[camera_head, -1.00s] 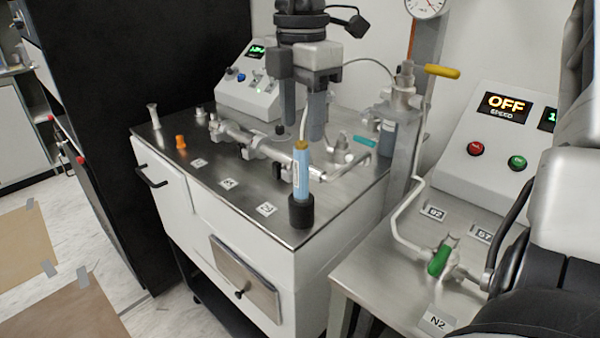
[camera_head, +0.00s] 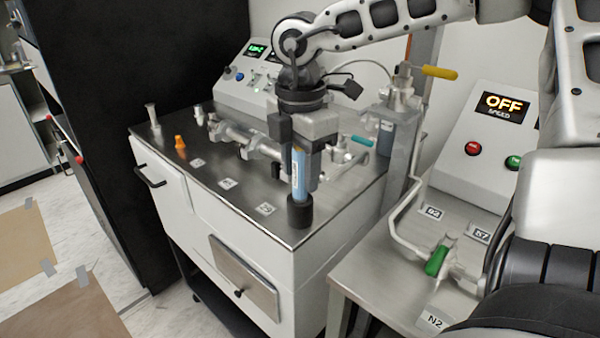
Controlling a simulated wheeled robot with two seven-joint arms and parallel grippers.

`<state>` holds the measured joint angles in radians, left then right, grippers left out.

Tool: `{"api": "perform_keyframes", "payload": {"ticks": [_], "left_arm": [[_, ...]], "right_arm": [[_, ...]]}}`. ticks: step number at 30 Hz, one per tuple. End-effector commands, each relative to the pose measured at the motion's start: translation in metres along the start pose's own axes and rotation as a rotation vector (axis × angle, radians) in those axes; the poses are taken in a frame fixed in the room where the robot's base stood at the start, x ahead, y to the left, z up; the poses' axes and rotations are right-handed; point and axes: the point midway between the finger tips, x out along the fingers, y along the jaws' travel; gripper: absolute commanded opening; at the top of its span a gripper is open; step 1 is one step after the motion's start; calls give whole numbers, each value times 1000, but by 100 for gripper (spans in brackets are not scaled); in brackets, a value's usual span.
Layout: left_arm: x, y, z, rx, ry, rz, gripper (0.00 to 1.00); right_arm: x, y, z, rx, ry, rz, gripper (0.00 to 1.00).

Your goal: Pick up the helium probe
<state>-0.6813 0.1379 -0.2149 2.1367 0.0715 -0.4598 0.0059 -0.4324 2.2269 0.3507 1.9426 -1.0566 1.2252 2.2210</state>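The helium probe (camera_head: 299,175) is a slim blue cylinder with a brownish top. It stands upright in a black round holder (camera_head: 300,211) at the front corner of the steel-topped cabinet. My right gripper (camera_head: 303,172) points down at the probe, its arm coming in from the upper right. Its fingers look apart, at the height of the probe's upper part. One finger (camera_head: 315,163) shows just right of the probe; the other is largely hidden. I cannot tell whether either touches the probe. My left gripper is not in view.
Metal pipework (camera_head: 245,138) lies on the cabinet top (camera_head: 240,196) behind the probe. A control box (camera_head: 246,88) stands at the back. A post with a yellow-handled valve (camera_head: 440,72) and a bench with a green-handled valve (camera_head: 437,260) are at right.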

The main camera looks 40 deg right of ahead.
Motion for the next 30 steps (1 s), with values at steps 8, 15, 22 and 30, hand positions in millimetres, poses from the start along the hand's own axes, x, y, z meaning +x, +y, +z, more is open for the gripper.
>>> {"api": "perform_keyframes", "payload": {"ticks": [8, 15, 22, 30], "left_arm": [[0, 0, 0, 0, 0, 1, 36], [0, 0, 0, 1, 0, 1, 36], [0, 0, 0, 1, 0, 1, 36], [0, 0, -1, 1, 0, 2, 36]], "right_arm": [[-1, 0, 0, 0, 0, 0, 0], [-3, 0, 0, 0, -1, 1, 0], [-25, 1, 0, 2, -2, 4, 0], [-78, 2, 0, 2, -3, 6, 0]]}}
